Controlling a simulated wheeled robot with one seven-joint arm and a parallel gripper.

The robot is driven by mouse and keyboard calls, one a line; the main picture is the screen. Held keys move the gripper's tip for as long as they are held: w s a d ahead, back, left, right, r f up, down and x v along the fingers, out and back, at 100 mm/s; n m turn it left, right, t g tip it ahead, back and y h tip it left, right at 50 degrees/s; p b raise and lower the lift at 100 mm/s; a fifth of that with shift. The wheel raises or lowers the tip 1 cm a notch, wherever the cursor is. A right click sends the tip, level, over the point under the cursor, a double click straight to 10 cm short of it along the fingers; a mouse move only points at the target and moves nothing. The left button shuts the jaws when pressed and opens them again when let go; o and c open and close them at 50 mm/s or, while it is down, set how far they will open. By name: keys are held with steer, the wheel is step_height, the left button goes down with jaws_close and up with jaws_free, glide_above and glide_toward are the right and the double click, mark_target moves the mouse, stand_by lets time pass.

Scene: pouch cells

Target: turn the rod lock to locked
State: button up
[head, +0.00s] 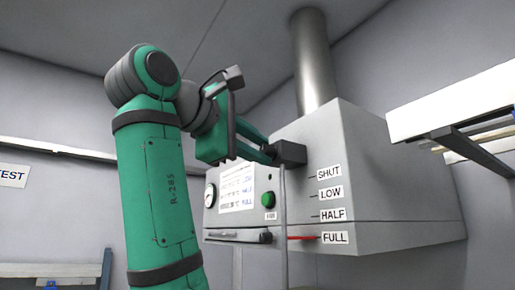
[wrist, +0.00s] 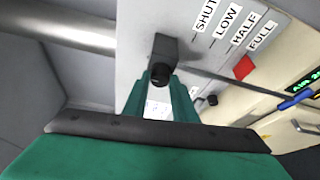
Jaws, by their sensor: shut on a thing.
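The rod lock is a dark grey block (head: 291,153) on the front of the grey hood, at the top of a thin vertical rod (head: 283,205). In the wrist view the block (wrist: 167,46) has a round black knob (wrist: 159,74) on its near side. My gripper (head: 266,151) reaches the block from the left. In the wrist view its green fingers (wrist: 158,90) close around the knob, whose far side is hidden. I cannot read a locked or unlocked mark on it.
The hood (head: 390,180) carries the labels SHUT, LOW, HALF and FULL; a red pointer (head: 301,238) sits at FULL. A gauge (head: 210,194), printed sign (head: 236,192) and green button (head: 268,200) are below my gripper. A white shelf (head: 455,105) juts out at right.

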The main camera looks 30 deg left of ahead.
stand_by(0.4)
steer(key=o, duration=1)
steer(key=shift+o, duration=0.2)
steer(key=s+a, duration=0.1)
steer(key=s, duration=0.9)
steer(key=shift+s+a+r, duration=0.3)
steer(key=shift+a+r, duration=0.05)
steer(key=shift+a, duration=0.05)
steer(key=shift+w, duration=0.1)
